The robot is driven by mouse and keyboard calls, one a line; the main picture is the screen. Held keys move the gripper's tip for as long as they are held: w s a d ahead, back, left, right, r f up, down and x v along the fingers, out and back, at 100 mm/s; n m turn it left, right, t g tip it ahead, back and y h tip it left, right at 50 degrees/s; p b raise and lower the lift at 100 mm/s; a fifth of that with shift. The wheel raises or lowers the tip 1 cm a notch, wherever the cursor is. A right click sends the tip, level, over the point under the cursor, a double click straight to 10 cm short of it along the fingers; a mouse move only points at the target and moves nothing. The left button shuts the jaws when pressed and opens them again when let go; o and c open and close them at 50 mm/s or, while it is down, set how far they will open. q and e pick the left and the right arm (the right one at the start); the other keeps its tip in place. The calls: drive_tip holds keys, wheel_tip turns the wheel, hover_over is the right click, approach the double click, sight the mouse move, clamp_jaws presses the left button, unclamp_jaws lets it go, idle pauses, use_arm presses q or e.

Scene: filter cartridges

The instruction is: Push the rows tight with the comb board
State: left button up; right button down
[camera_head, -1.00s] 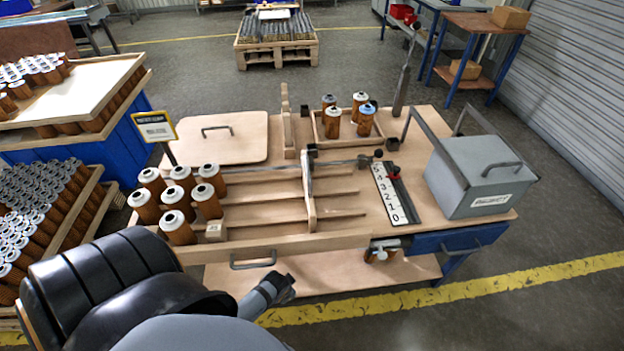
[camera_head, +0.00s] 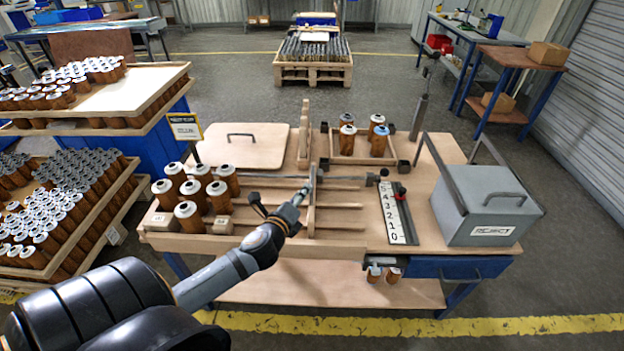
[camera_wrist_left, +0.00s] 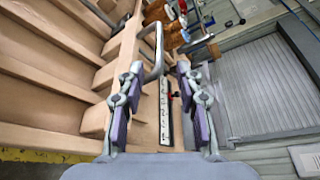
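The comb board (camera_head: 312,222) is a pale upright wooden board across the lanes of the table, right of the cartridges and apart from them. Several brown filter cartridges (camera_head: 190,216) with white tops stand in rows at the left end of the lanes. My left gripper (camera_head: 305,190) is at the comb board. In the left wrist view my left gripper (camera_wrist_left: 160,68) is open, with a grey bar handle (camera_wrist_left: 158,45) between or just beyond its fingertips. I cannot tell whether they touch it. My right gripper is not in view.
Lane dividers (camera_head: 345,227) lie right of the board. A small tray (camera_head: 362,158) of cartridges stands behind. A numbered strip (camera_head: 391,212) and a grey reject box (camera_head: 485,205) are at right. A wooden lid (camera_head: 240,153) lies at back left.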

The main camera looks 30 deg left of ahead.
sight(312, 177)
use_arm(q)
drive_tip(key=p+x, duration=0.1)
drive_tip(key=x, duration=0.9)
drive_tip(key=shift+w+a+f, duration=0.1)
drive_tip(key=shift+w+f, duration=0.05)
drive_tip(key=shift+w, duration=0.1)
clamp_jaws()
